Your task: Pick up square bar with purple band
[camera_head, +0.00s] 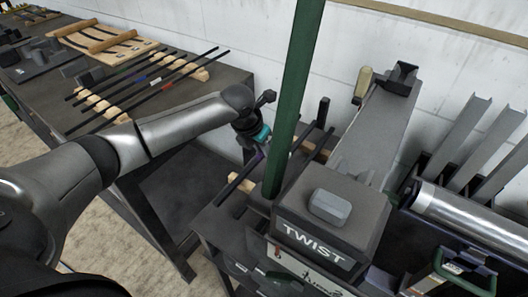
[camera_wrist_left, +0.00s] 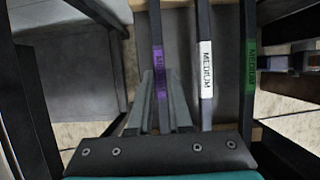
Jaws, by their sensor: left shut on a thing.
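The square bar with the purple band (camera_wrist_left: 158,58) runs lengthwise through the left wrist view. My left gripper (camera_wrist_left: 160,90) is shut on it, with a finger on each side of the bar at the band. The near part of the purple-banded bar (camera_head: 241,176) shows below the gripper. I cannot tell whether the bar is clear of its wooden supports. My right gripper is not in view.
A bar with a white MEDIUM band (camera_wrist_left: 205,65) and one with a green band (camera_wrist_left: 250,52) lie close beside. The green post (camera_head: 292,100) and the TWIST machine (camera_head: 330,225) stand right of my gripper. A workbench (camera_head: 205,95) with several bars is at left.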

